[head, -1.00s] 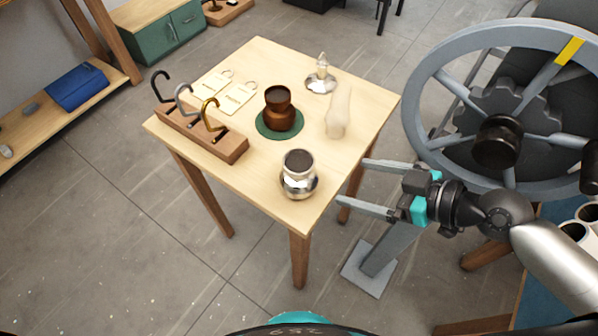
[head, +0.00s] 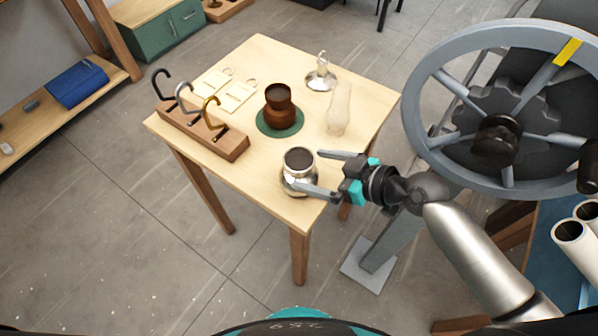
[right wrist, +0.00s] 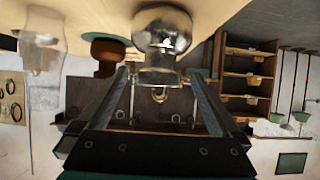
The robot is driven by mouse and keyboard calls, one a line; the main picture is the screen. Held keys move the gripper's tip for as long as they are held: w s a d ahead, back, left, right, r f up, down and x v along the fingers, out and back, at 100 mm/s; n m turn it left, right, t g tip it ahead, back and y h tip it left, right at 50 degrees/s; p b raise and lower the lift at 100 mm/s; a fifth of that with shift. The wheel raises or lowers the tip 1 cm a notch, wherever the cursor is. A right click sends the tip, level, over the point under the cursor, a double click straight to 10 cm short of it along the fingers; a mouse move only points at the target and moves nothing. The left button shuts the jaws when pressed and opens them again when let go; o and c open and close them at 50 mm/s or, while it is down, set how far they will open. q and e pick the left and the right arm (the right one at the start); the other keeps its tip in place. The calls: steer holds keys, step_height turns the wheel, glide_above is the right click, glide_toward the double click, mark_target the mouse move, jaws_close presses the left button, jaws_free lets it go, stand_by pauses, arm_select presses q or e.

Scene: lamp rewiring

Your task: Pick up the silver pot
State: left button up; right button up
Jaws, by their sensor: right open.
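The silver pot (head: 292,181), shiny with a dark open top, stands upright near the front corner of the wooden table (head: 262,68). My right gripper (head: 309,171) is open at its right side, with one finger at the far side and one at the near side. In the right wrist view, which appears upside down, the silver pot (right wrist: 162,40) shows just ahead of and between the open fingers (right wrist: 158,76). I cannot tell whether either finger touches it. My left gripper is not in view.
A brown pot (head: 278,108) stands on a green round mat (head: 262,124). A clear glass chimney (head: 338,110) and a small silver lamp piece (head: 321,78) are behind. A wooden block with hooks (head: 228,147) lies left. A large grey wheel (head: 415,95) stands right of the table.

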mark_target(306, 166)
steer(key=shift+x, duration=2.5)
steer(key=shift+c, duration=0.2)
steer(key=c, duration=1.5)
steer(key=shift+w+r, duration=0.1)
steer(key=shift+c, duration=0.2)
steer(key=shift+r, duration=0.15)
